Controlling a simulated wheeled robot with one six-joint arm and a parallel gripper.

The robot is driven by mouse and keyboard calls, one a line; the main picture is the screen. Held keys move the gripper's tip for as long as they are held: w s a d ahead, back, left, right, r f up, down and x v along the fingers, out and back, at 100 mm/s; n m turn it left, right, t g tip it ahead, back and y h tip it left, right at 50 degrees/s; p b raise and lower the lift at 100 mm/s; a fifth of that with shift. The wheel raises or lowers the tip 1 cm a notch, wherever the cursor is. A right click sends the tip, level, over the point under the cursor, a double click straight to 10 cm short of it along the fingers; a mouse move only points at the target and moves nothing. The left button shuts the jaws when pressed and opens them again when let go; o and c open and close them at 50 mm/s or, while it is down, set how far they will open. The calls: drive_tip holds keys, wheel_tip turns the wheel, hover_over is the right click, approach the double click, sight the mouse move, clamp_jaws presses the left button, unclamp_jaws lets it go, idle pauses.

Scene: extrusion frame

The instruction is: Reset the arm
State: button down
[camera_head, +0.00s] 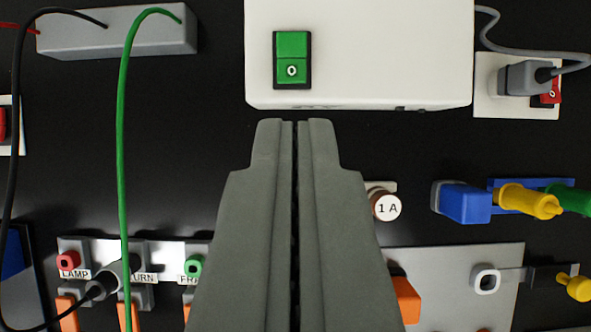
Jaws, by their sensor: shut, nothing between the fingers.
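My gripper (295,124) points away from the camera in the middle of the picture, over the black panel. Its two grey fingers lie side by side with only a thin dark line between them. They are shut and hold nothing. The fingertips are just below the lower edge of a white box (390,50) in the picture. This box carries a green rocker switch (291,60) marked 0. I cannot tell how far the tips are from the panel. The fingers hide part of the panel below the box.
A grey block (120,32) has black (15,130) and green (122,150) cables. A socket plate (490,100) holds a grey plug (522,78). A labelled terminal strip (165,250), a 1 A knob (387,207), a blue block (462,203) and yellow plug (525,201) surround the gripper.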

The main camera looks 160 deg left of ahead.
drive_tip(key=s+d+n+t+y, duration=0.1)
drive_tip(key=s+t, duration=0.4)
drive_tip(key=s, duration=1)
drive_tip(key=s+d+n+t+y, duration=0.1)
drive_tip(key=s+d+n+t, duration=0.2)
drive_tip(key=s, duration=1.2)
drive_tip(key=n+t, duration=0.1)
drive_tip(key=t, duration=0.2)
drive_tip(key=shift+s+d+t+y, duration=0.25)
drive_tip(key=shift+d+t+y, duration=0.05)
drive_tip(key=shift+d+y, duration=0.1)
